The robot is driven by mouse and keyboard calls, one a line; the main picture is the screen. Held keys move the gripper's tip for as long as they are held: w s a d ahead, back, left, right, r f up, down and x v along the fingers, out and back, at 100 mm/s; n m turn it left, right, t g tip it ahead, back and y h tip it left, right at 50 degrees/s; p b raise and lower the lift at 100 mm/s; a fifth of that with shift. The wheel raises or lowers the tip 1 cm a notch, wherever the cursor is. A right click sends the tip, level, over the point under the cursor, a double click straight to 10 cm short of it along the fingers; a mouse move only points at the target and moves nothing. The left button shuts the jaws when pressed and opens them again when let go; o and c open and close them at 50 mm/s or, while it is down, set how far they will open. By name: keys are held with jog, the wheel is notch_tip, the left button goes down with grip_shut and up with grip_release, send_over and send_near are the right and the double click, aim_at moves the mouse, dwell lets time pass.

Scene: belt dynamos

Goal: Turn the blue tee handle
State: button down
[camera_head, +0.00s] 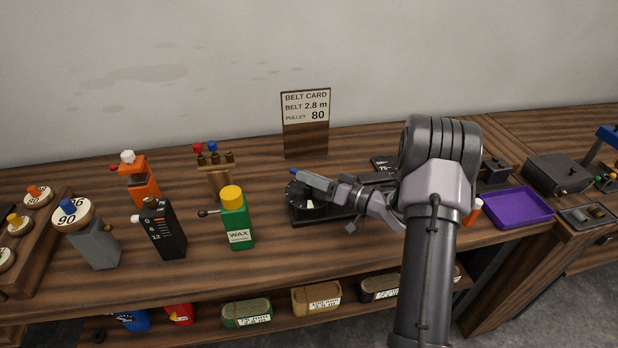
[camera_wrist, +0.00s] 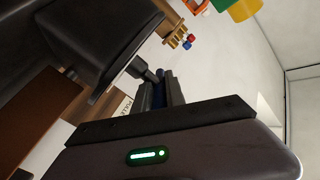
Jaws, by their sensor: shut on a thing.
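The blue tee handle (camera_head: 293,171) shows as a small blue end at the tips of my gripper (camera_head: 308,178) in the head view. It stands over a black device (camera_head: 300,219) with a round dark dial, on the wooden bench. In the wrist view my gripper (camera_wrist: 167,89) is shut on the handle, whose dark blue part (camera_wrist: 159,95) shows between the fingers. Most of the handle is hidden by the fingers.
A green wax bottle (camera_head: 236,222) with a yellow cap stands left of the device. A belt card (camera_head: 305,105) stands behind it. A purple tray (camera_head: 517,208) lies to the right. A black box with a scale (camera_head: 163,231) stands farther left.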

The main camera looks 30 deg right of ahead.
jog(key=shift+r, duration=0.1)
jog(key=c, duration=1.4)
grip_release()
jog(key=shift+w, duration=0.1)
jog(key=p+v, duration=0.3)
jog(key=v, duration=1.4)
jog(key=shift+s+p, duration=0.2)
jog(key=shift+p, duration=0.2)
